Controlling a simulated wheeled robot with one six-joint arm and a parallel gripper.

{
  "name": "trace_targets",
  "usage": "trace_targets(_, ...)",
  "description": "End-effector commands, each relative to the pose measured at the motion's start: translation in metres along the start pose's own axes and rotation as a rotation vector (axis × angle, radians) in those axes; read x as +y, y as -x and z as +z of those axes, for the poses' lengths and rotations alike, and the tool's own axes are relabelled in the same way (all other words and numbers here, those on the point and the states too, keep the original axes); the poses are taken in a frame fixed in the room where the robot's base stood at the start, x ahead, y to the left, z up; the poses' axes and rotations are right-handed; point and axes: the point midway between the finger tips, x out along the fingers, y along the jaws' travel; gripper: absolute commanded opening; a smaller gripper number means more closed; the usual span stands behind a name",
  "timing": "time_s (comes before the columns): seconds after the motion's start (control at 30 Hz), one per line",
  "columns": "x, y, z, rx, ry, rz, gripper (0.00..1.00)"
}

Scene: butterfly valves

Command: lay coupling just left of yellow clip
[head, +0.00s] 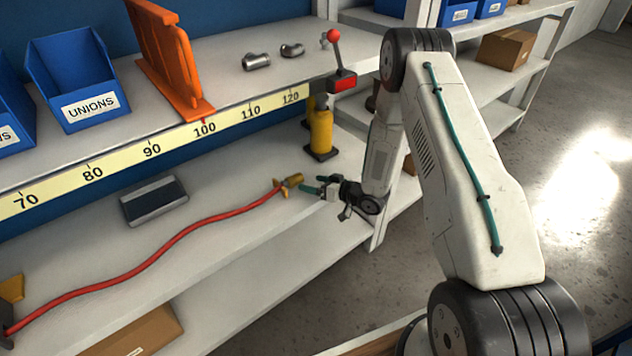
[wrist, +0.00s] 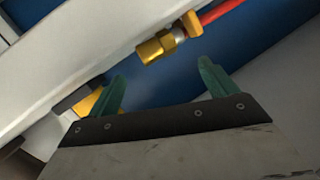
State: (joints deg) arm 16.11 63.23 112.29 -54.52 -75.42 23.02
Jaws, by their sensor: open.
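A brass coupling (head: 293,180) is on the end of a red hose (head: 165,248) lying along the lower shelf. Another yellow piece (head: 11,289) stands at the hose's far left end.
A yellow jack-like body (head: 320,132) on a dark base stands behind my gripper. A grey flat box (head: 153,200) lies behind the hose. The upper shelf, edged by a number scale (head: 152,149), overhangs. Bare shelf lies in front of the hose.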

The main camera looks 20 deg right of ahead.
Motion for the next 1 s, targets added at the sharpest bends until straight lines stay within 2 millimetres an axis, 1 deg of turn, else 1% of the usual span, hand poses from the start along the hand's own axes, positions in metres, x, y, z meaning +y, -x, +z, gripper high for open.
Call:
trace_targets(0.1,-0.003,-0.017,0.000,0.000,0.002,-0.006,0.85)
trace_targets(0.3,-0.004,-0.049,0.001,-0.001,0.002,-0.006,0.85)
trace_targets(0.43,-0.003,-0.064,0.000,0.000,0.002,-0.004,0.85)
trace_targets(0.6,-0.001,-0.073,0.000,-0.001,0.001,-0.001,0.85)
trace_targets(0.87,0.000,-0.073,-0.001,0.000,0.001,0.001,0.85)
trace_targets(0.97,0.000,-0.073,-0.001,0.000,0.001,0.001,0.60)
trace_targets(1.0,0.000,-0.073,-0.001,0.000,0.001,0.001,0.49)
